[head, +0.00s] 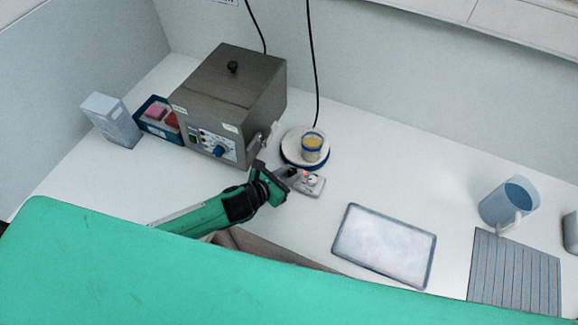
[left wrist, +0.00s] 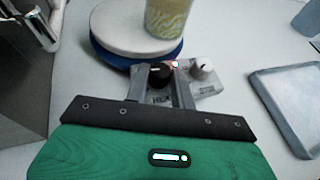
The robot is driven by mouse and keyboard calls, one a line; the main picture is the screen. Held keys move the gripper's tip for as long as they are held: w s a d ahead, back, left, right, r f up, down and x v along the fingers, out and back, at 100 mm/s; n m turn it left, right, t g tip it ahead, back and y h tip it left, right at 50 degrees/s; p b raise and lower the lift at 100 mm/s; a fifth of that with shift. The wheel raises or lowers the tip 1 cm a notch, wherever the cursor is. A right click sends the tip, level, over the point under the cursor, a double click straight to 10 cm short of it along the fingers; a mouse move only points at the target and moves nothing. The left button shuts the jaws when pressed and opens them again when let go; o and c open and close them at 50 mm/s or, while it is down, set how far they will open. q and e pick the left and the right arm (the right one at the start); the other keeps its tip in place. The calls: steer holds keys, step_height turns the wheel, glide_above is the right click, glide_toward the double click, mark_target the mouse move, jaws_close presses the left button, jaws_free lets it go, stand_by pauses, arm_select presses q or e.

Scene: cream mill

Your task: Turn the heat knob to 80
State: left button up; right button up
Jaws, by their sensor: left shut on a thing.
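A small grey control box (head: 316,190) stands in front of a round white plate with a blue base (head: 291,147). In the left wrist view the box carries a black knob (left wrist: 159,72) and a white knob (left wrist: 202,67), with a small red light between them. My left gripper (head: 298,178) reaches over the box. In the left wrist view its two fingers sit on either side of the black knob and are shut on it. The knob's marks and scale are too small to read, so its setting cannot be told. My right gripper is out of view.
A yellow-filled jar (head: 312,147) stands on the round plate. A steel machine (head: 230,95) with a blue dial is at the left. A shallow tray (head: 384,245), a jug (head: 508,203) and a ribbed mat (head: 514,272) are at the right.

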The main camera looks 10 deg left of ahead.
arm_select(q)
steer(key=shift+w+a+r+m+g+h+p, duration=0.2)
steer(key=shift+m+g+h+p, duration=0.25)
steer(key=shift+m+h+p, duration=0.15)
steer(key=shift+w+a+r+m+g+h+p, duration=0.1)
steer(key=shift+w+a+m+g+h+p, duration=0.05)
steer(key=shift+m+g+h+p, duration=0.45)
steer(key=shift+w+a+f+m+g+h+p, duration=0.1)
steer(key=shift+m+g+h+p, duration=0.2)
steer(key=shift+m+g+h, duration=0.35)
steer(key=shift+f+m+g+h+p, duration=0.1)
steer(key=shift+m+g+h+p, duration=0.25)
steer(key=shift+m, duration=0.5)
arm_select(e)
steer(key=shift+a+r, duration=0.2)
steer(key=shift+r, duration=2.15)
arm_select(q)
steer(key=shift+g, duration=0.25)
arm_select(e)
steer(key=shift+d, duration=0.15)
arm_select(q)
steer(key=o, duration=1)
